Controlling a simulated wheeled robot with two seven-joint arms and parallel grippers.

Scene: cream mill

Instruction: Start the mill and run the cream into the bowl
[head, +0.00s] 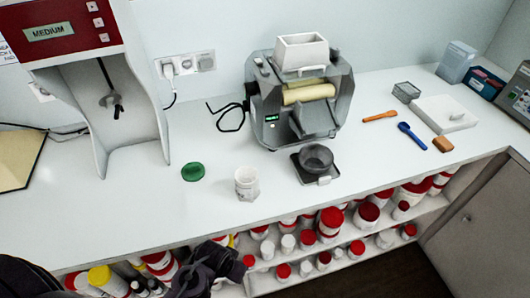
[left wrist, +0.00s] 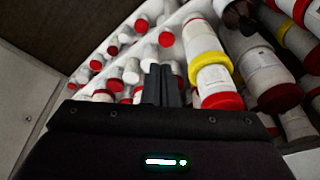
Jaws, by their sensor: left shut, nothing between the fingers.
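The mill (head: 300,95) is a grey machine with pale rollers, a white hopper (head: 300,52) on top and a small lit green display on its front left. A dark, see-through bowl (head: 316,158) stands on a small black scale (head: 322,173) in front of the mill, below its sloped apron. A white jar (head: 246,182) stands open to the left of the bowl, and a green lid (head: 193,172) lies left of it. My left gripper (head: 205,272) is below the counter's front edge, shut and empty. Its closed fingers (left wrist: 161,85) show in the left wrist view. My right gripper is not in view.
An orange spatula (head: 380,116), a blue spatula (head: 412,136), a white slab (head: 444,113) and a brown block (head: 443,144) lie at the right. A red-topped mixer (head: 70,40) stands left. Shelves of red-lidded jars (head: 330,220) sit below. The counter front is mostly clear.

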